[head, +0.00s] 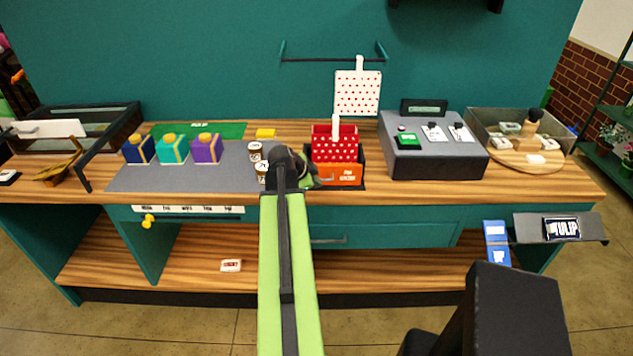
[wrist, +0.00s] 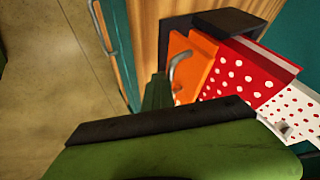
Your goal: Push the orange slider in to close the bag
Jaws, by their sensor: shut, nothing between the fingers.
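The orange slider (head: 338,174) sits at the front of a black holder, below a red bag with white dots (head: 336,146). In the wrist view the orange slider (wrist: 191,64) carries a curved metal handle, and the dotted red bag (wrist: 243,72) stands right behind it. My gripper (head: 308,172) is at the left of the slider in the head view. In the wrist view my gripper's dark green fingers (wrist: 157,92) are shut and empty, close to the slider's handle. I cannot tell whether they touch it. The arm partly hides the holder's left side.
Two small jars (head: 255,151) are left of my gripper, and a grey machine (head: 430,144) is to the right. Blue, teal and purple boxes (head: 173,148) stand on a grey mat. The counter's front edge runs below.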

